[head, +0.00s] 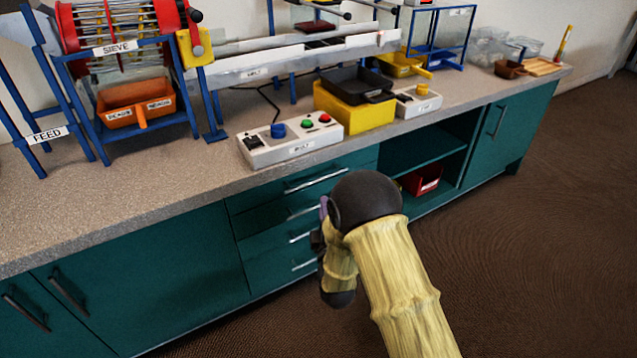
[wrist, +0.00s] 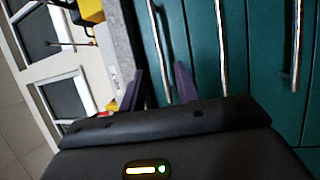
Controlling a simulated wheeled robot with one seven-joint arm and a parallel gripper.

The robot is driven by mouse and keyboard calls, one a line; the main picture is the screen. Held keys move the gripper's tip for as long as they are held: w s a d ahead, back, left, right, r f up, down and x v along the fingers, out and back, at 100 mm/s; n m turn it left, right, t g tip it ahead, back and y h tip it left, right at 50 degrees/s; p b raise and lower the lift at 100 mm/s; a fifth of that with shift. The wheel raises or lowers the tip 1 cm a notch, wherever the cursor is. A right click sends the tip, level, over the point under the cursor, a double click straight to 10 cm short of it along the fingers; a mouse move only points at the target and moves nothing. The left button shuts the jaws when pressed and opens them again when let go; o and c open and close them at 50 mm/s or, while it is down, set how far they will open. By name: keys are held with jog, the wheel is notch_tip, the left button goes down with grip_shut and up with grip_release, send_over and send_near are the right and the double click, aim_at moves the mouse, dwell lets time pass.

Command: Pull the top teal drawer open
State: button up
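The top teal drawer (head: 262,196) is flush with the cabinet, just under the worktop, and has a silver bar handle (head: 316,180). In the wrist view, which is turned on its side, this handle (wrist: 159,55) is the one nearest the worktop edge. My gripper (wrist: 160,86) is open, its two purple fingers apart and the handle's line running between them in the picture. I cannot tell whether the fingers reach around the bar or touch it. In the head view my arm hides most of the gripper, with a bit of purple finger showing in front of the drawers.
Several lower drawers with like handles (head: 304,264) are beneath. A control box (head: 290,146) stands on the worktop (head: 190,178) above the drawers. An open shelf with a red bin (head: 421,181) is to the right. The brown floor (head: 520,250) is clear at the right.

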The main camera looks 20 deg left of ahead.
aim_at(318, 181)
jog(key=b+x, duration=0.2)
jog(key=x, duration=0.8)
jog(key=shift+w+a+r, duration=0.1)
jog(key=shift+w+a, duration=0.05)
jog(key=shift+w, duration=0.1)
jog(key=shift+c, duration=0.2)
grip_shut()
jog(key=shift+s, duration=0.1)
